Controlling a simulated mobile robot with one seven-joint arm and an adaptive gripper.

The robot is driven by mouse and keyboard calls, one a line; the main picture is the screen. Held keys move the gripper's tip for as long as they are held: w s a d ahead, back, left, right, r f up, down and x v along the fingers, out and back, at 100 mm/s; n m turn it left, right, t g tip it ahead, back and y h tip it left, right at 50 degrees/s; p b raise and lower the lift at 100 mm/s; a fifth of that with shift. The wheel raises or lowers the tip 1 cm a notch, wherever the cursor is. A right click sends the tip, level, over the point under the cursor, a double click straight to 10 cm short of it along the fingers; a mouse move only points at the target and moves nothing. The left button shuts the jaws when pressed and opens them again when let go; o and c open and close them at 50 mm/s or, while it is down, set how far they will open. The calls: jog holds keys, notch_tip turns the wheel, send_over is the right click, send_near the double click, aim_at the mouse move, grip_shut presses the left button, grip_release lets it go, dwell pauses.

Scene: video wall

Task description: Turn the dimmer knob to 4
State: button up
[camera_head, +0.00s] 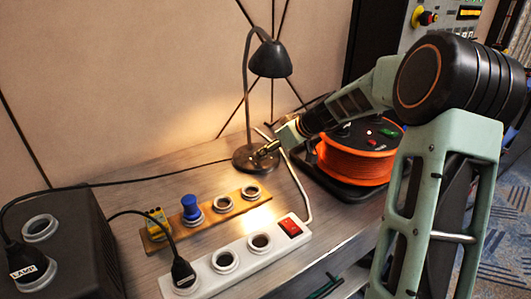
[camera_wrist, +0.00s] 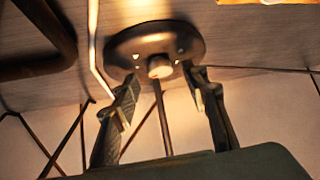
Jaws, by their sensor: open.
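The desk lamp is black, with its shade (camera_head: 270,60) bent over and its round base (camera_head: 245,158) on the wooden desk. In the head view my gripper (camera_head: 268,148) is at the lamp base, and the knob is not clearly visible. The knob's setting is not readable.
An orange cable reel (camera_head: 355,160) stands right of the lamp under my arm. A white power strip (camera_head: 235,262) with a red switch (camera_head: 291,228) and a wooden socket board (camera_head: 238,206) with a blue plug (camera_head: 190,207) lie in front. A dark box (camera_head: 75,240) is at left.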

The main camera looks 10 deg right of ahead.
jog(key=shift+x, duration=0.8)
jog(key=shift+c, duration=0.6)
grip_shut()
